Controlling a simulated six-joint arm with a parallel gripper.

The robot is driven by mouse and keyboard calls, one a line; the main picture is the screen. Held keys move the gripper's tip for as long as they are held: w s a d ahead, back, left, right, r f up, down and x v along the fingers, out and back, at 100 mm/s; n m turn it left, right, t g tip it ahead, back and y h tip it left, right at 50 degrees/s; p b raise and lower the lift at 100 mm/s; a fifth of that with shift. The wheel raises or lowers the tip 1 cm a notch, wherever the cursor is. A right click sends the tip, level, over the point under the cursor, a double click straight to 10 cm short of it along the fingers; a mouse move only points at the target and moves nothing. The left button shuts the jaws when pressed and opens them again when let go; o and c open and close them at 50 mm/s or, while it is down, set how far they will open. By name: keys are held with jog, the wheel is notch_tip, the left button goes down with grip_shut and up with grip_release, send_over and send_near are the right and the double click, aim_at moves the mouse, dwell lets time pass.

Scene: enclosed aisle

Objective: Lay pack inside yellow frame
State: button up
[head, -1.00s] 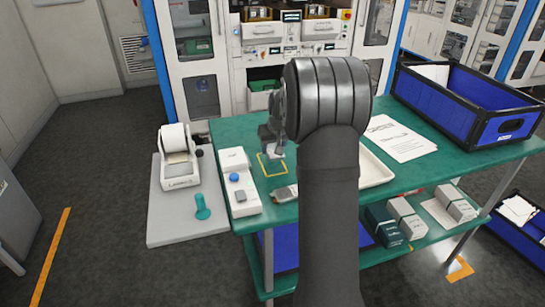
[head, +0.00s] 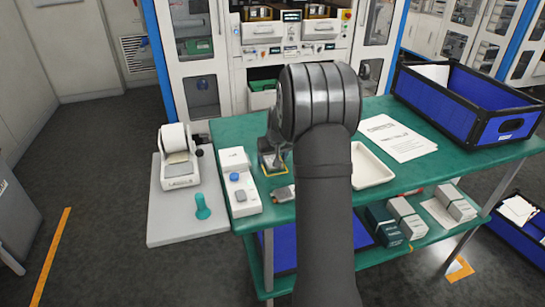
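The yellow frame (head: 264,174) is a thin outline on the green table, right of the white control box. My gripper (head: 271,160) is low over this frame and covers much of it. A small pale grey shape shows at the fingertips and may be the pack; it is too small and too covered to be sure. I cannot make out whether the fingers are open or shut, or whether they touch the table. My arm hides the middle of the table.
A white box with a blue button (head: 238,190) stands close left of the frame. A small grey item (head: 283,194) lies just in front. A white tray (head: 372,166), papers (head: 396,138) and a blue crate (head: 467,100) are to the right. A label printer (head: 180,158) stands left.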

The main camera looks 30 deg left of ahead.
aim_at(271, 156)
jog(key=shift+r, duration=0.5)
jog(key=v, duration=1.1)
jog(key=shift+s+d, duration=0.1)
jog(key=x, duration=1.2)
notch_tip(271, 156, up, 2)
jog(key=shift+r, duration=0.8)
